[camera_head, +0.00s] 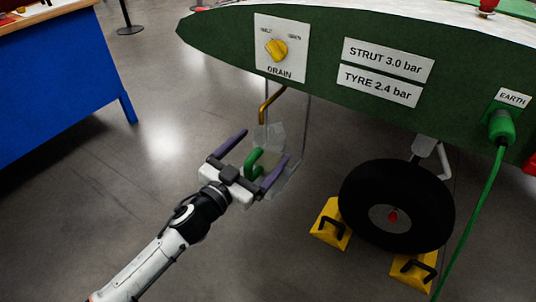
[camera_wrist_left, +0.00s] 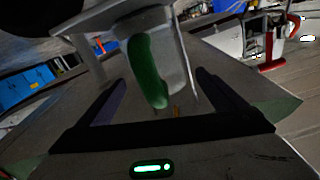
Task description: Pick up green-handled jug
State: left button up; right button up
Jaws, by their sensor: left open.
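The jug (camera_head: 276,133) is clear, with a green handle (camera_head: 254,162), and sits below the brass drain pipe in the head view. My left gripper (camera_head: 263,154) is open, with its two purple fingers on either side of the green handle. In the left wrist view the green handle (camera_wrist_left: 146,72) stands ahead of and between the spread fingers (camera_wrist_left: 165,93). The jug's clear body is partly hidden behind the handle and gripper. My right gripper does not show.
The green aircraft body with a drain panel (camera_head: 281,48) overhangs the jug. A black wheel (camera_head: 368,207) with yellow chocks (camera_head: 330,226) stands to the right. A green earth cable (camera_head: 470,205) hangs farther right. A blue bench (camera_head: 60,85) stands at upper left, with clear floor between.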

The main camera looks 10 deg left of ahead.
aim_at(260, 144)
pick_arm(q)
jog(key=shift+w+d, duration=0.1)
jog(key=shift+w, duration=0.25)
jog(key=c, duration=1.5)
jog(key=shift+c, duration=0.4)
jog(key=shift+r+p, duration=0.35)
jog(key=shift+r, duration=0.15)
notch_tip(260, 144, up, 3)
jog(key=shift+s+r+p, duration=0.1)
jog(key=shift+p, duration=0.9)
jog(key=shift+f+p+v, duration=0.1)
jog(key=shift+p+v, duration=0.2)
jog(key=shift+v, duration=4.15)
jog(key=shift+f+p+v, duration=0.15)
jog(key=shift+p+v, duration=0.15)
jog(key=shift+v, duration=4.2)
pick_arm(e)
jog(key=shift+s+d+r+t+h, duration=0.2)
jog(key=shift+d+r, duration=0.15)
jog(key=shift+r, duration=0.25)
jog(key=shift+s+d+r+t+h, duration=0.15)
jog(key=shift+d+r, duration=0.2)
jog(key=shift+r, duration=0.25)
